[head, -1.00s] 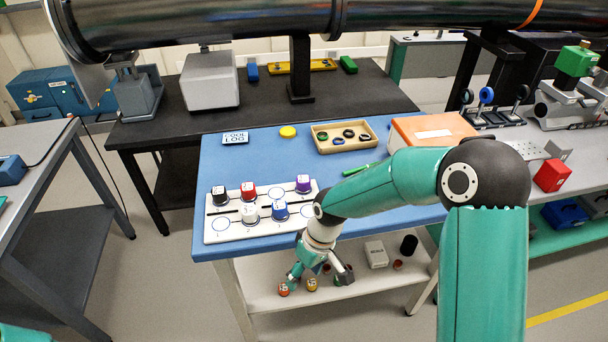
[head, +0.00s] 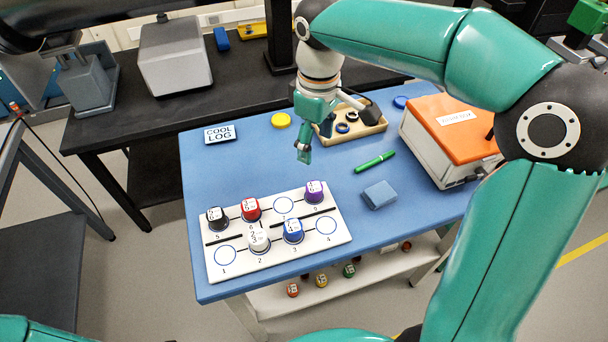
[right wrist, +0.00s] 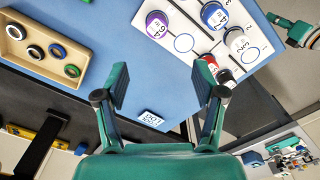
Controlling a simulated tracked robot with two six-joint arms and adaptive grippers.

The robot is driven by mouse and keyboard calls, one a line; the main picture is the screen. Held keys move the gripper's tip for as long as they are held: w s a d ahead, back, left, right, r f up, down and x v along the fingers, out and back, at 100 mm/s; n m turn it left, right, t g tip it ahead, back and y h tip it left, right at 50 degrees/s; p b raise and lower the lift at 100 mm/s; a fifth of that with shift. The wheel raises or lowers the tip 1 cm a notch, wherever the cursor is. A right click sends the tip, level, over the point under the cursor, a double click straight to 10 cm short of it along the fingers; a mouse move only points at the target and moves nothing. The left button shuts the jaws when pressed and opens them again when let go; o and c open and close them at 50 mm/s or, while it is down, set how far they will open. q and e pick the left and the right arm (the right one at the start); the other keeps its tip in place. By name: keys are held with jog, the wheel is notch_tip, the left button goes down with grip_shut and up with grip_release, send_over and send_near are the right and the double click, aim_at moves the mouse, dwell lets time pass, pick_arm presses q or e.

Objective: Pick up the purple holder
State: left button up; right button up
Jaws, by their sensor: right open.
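The purple holder (head: 314,192) stands upright at the back right place of the white numbered board (head: 218,267) on the blue table. It also shows near the top of the right wrist view (right wrist: 158,24). My right gripper (head: 318,128) is above the table, behind the board and in front of the tan tray. It is apart from the purple holder, open and empty. In the right wrist view its two fingers (right wrist: 160,85) are spread, with blue tabletop between them.
Black (head: 217,218), red (head: 251,209), white (head: 258,240) and blue (head: 292,231) holders share the board. A blue block (head: 380,195), green marker (head: 375,162), tan ring tray (head: 376,131) and orange-topped box (head: 440,150) lie to the right.

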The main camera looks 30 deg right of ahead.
aim_at(314, 186)
jog(key=f, duration=1.1)
jog(key=shift+d+f, duration=0.1)
jog(key=shift+d, duration=0.1)
jog(key=shift+w+f+p, duration=0.2)
jog(key=shift+f+p, duration=0.1)
jog(key=shift+f, duration=2.35)
jog(key=c, duration=1.3)
jog(key=shift+o, duration=0.2)
jog(key=shift+r, duration=0.1)
